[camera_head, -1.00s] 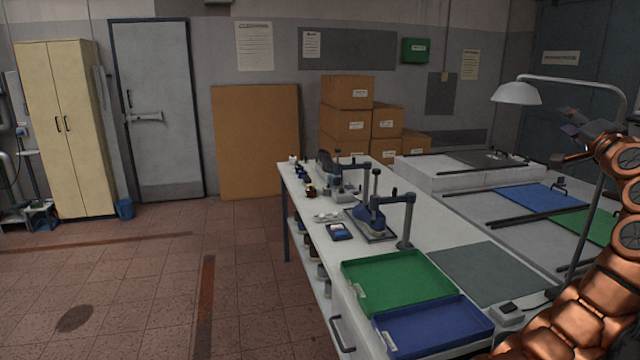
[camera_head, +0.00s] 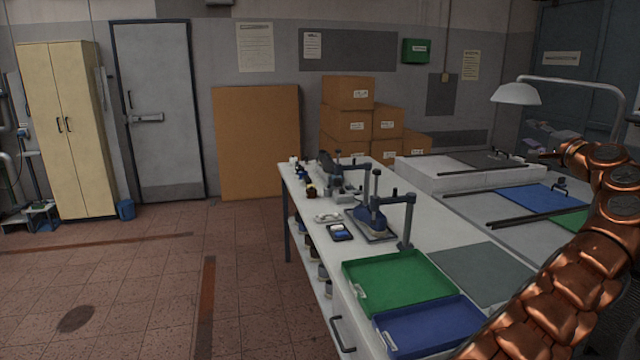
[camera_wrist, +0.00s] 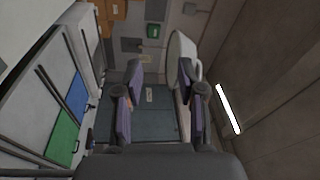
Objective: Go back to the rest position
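My copper-coloured arm rises at the right edge of the head view, above the right side of the workbench. My gripper shows in the wrist view (camera_wrist: 159,108), with its two finger pads wide apart and nothing between them.
The white workbench (camera_head: 330,235) holds an empty green tray (camera_head: 400,281), an empty blue tray (camera_head: 430,328), a grey mat (camera_head: 486,273) and a blue-based fixture (camera_head: 372,222). A lamp (camera_head: 515,94) stands close to my arm.

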